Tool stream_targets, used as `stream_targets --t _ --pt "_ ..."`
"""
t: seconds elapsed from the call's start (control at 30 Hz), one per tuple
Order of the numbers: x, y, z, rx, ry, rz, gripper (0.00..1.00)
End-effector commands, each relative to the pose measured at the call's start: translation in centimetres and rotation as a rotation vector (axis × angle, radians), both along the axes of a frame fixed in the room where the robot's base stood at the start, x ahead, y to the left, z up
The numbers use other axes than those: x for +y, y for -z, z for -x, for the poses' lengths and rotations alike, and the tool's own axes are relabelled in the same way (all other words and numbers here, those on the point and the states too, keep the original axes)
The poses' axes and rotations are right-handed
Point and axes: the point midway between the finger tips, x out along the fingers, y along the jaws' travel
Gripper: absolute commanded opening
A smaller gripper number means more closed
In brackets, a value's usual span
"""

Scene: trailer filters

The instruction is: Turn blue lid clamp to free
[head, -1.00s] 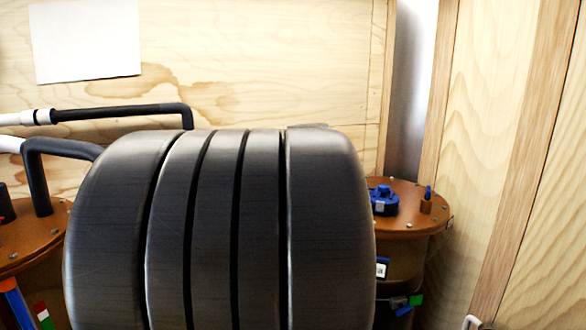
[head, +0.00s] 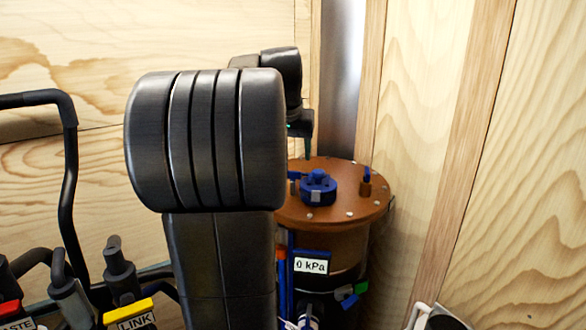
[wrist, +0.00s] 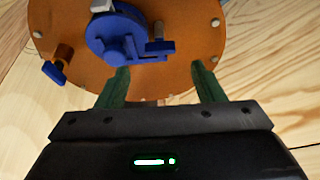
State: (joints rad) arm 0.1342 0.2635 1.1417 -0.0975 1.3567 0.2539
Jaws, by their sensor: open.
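A blue lid clamp (head: 318,187) sits on the round orange-brown lid (head: 283,206) of a filter vessel, right of centre in the head view. In the wrist view, the blue clamp (wrist: 116,40) has a round body and a bar with a small block at its right end. My gripper (wrist: 160,80) is open and empty, its two green fingers apart over the lid's near edge, just short of the clamp. In the head view, my arm hides most of the gripper; one dark green finger shows above the lid's back.
A small blue-handled brass valve (head: 366,182) stands on the lid's right side; it also shows in the wrist view (wrist: 56,66). A "0 kPa" display (head: 311,263) is on the vessel front. Wooden walls stand close behind and right. Black pipes (head: 68,170) and a yellow "LINK" label (head: 129,314) are at left.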

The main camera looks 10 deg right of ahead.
Motion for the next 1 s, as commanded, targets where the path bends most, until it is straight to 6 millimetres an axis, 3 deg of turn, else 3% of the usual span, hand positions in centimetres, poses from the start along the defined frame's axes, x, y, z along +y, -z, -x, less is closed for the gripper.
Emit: stream_targets --t 0.1,0.3,0.73,0.77,1.0 --pt "-0.4 2.4 -0.8 0.003 0.0 0.0 0.62" --pt "-0.7 5.0 -1.9 0.003 0.0 -0.001 0.62" --pt "-0.9 6.0 -2.3 -0.001 0.0 0.0 0.62" --pt "-0.9 6.0 -2.3 -0.001 0.0 0.0 0.6" --pt "-0.9 6.0 -2.3 -0.001 0.0 0.0 0.13"
